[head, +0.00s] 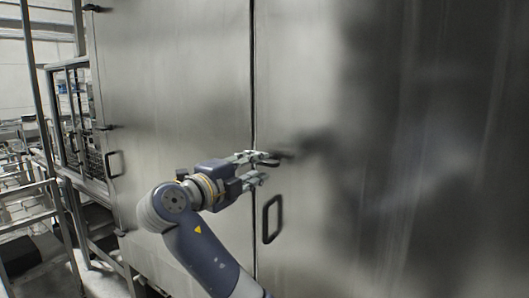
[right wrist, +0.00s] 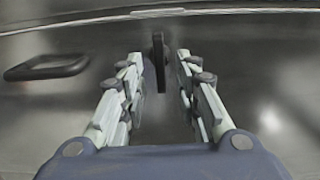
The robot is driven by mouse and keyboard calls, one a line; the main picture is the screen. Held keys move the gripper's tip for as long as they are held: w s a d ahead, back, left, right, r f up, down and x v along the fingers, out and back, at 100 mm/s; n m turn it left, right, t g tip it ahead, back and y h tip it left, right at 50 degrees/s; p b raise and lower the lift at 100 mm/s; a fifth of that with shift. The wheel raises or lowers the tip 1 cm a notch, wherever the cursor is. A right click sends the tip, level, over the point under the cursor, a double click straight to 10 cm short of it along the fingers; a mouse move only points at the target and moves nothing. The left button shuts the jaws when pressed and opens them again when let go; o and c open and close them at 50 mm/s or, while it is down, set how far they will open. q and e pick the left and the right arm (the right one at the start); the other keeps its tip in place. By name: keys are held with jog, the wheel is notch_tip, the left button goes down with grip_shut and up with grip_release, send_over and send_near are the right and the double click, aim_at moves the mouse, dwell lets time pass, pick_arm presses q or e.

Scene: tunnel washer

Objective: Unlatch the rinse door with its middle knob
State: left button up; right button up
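The rinse door is a large brushed-steel panel (head: 345,215) to the right of the vertical seam. Its black middle knob (head: 284,154) shows close to the seam, just beyond my right gripper's fingertips in the head view. My right gripper (head: 265,170) is open in front of the door. In the right wrist view the dark, bar-like knob (right wrist: 159,62) lies in the gap between the two fingers (right wrist: 157,60), with space on both sides. I see no contact, and its depth between the fingertips is hard to judge. My left gripper is not in view.
A black pull handle (head: 272,218) is on the door just below the gripper; it also shows in the wrist view (right wrist: 47,67). Another steel panel (head: 180,100) with small dark fittings is left of the seam. Metal rails and frames (head: 70,215) stand at far left.

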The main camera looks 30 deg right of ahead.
aim_at(262, 162)
jog(key=p+x, duration=0.1)
jog(key=x, duration=0.2)
jog(key=shift+w+d+r+p, duration=0.15)
jog(key=shift+d+p, duration=0.2)
jog(key=shift+p, duration=0.05)
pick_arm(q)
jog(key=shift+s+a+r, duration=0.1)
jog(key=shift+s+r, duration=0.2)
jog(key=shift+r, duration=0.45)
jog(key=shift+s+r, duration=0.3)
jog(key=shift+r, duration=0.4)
pick_arm(e)
jog(key=shift+w+d, duration=0.25)
jog(key=shift+d, duration=0.2)
grip_shut()
